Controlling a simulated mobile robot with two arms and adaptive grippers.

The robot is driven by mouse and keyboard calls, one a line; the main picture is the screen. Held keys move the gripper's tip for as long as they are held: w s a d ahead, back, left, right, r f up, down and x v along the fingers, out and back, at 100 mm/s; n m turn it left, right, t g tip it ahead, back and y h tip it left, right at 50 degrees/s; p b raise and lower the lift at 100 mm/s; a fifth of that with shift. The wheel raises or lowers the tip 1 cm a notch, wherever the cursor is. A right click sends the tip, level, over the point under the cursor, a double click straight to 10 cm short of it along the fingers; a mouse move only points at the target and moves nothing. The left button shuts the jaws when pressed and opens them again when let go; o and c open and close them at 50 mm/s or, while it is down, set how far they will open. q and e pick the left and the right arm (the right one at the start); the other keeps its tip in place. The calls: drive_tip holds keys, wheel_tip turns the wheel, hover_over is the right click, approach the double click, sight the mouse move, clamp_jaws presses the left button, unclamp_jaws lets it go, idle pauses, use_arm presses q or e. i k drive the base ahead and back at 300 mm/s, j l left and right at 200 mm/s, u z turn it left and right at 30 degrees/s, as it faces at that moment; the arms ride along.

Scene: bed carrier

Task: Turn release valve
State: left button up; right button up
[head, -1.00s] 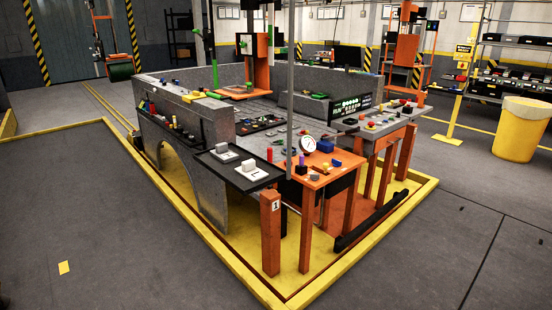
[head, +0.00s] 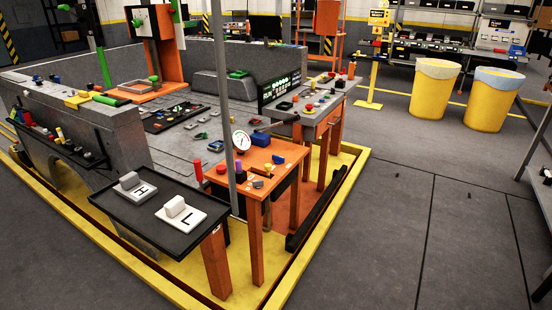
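No part is clearly recognisable as the release valve. An orange table (head: 230,181) stands at the near corner of the workstation. A round white gauge (head: 241,141) stands at its far edge. On the tabletop are a dark blue knob (head: 278,159), a small purple piece (head: 239,167) and a small grey piece (head: 258,184), too small to make out. A red cylinder (head: 198,170) stands to the left. A black shelf (head: 150,211) in front holds two white switches, marked H (head: 131,182) and L (head: 175,206). Neither of my grippers is in view.
A thin grey pole (head: 219,80) rises in front of the workstation. A yellow raised border (head: 350,175) runs around it on the floor. Two yellow bins (head: 436,90) (head: 492,100) stand at the back right. The grey floor (head: 400,230) on the right is mostly clear.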

sight(278, 160)
drive_tip(key=u, duration=0.4)
drive_tip(key=i+l+u, duration=0.1)
drive_tip(key=u, duration=0.35)
drive_tip(key=l+u, duration=0.15)
drive_tip(key=u, duration=0.25)
drive_tip(key=i+l+u, duration=0.25)
drive_tip(key=l+u, duration=0.15)
drive_tip(key=l, duration=0.45)
drive_tip(key=i+l+u, duration=0.1)
drive_tip(key=l+u, duration=0.3)
drive_tip(key=l, duration=0.5)
drive_tip(key=l+u, duration=0.4)
drive_tip(key=l, duration=0.5)
